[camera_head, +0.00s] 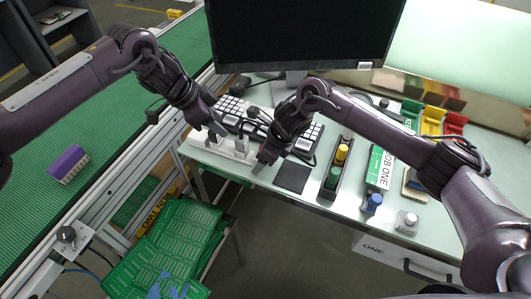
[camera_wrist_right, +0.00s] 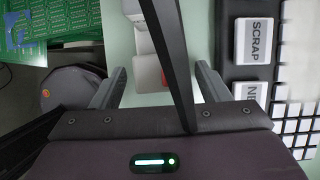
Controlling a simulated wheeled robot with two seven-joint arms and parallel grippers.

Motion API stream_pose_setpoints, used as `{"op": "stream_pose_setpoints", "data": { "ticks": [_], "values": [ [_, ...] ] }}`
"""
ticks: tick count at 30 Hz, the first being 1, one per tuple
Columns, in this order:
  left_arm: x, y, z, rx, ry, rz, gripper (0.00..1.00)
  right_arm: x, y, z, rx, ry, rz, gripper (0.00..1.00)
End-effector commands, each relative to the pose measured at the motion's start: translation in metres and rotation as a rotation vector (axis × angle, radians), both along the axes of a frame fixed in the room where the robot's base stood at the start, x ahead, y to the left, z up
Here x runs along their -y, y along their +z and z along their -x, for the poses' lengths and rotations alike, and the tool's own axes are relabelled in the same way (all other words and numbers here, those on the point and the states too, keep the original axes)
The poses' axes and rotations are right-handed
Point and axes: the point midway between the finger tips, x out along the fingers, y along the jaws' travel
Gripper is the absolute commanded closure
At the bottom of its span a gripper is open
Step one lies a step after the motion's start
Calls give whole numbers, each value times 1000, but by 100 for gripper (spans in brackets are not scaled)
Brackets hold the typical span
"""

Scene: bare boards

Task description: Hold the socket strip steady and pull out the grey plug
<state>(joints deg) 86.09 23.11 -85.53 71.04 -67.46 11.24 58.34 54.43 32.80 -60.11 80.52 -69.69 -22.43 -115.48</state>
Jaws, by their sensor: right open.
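The white socket strip (camera_head: 228,153) lies along the near left edge of the bench. A pale upright plug (camera_head: 241,146) stands on it towards its right end; I cannot tell its exact shade. My left gripper (camera_head: 218,131) is above the strip's left part, and its jaw gap is hard to see. My right gripper (camera_head: 262,163) is at the strip's right end. In the right wrist view my right gripper (camera_wrist_right: 160,88) is open, with a pale grey block (camera_wrist_right: 148,70) and a red patch between its fingers. A dark bar crosses in front and hides part of it.
A keypad with white keys (camera_head: 232,106) and a monitor (camera_head: 300,40) stand behind. A green conveyor (camera_head: 110,110) and stacked circuit boards (camera_head: 180,235) are at the left.

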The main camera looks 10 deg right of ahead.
Motion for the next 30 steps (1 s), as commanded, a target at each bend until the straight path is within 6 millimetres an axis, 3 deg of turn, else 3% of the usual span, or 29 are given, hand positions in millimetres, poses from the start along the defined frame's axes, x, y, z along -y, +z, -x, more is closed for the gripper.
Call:
{"op": "stream_pose_setpoints", "data": {
  "ticks": [3, 15, 16, 24, 25, 28, 30],
  "values": [
    [0, 0, 0, 0, 0, 0, 64, 0, 0, 0, 0, 0, 0, 34],
    [0, 0, 0, 0, 0, 0, 64, 0, 0, 0, 0, -1, 0, 86],
    [0, 0, 0, 0, 0, 0, 64, 0, 0, 0, 0, -1, 0, 87],
    [0, 0, 0, 0, 0, 0, 64, 0, 0, 0, 0, -1, 0, 87],
    [0, 0, 0, 0, 0, 0, 64, 0, 0, 0, 0, -1, 0, 54],
    [0, 0, 0, 0, 0, 0, 64, 0, 0, 0, 0, -1, 0, 41],
    [0, 0, 0, 0, 0, 0, 64, 0, 0, 0, 0, -1, 0, 38]
  ]
}}
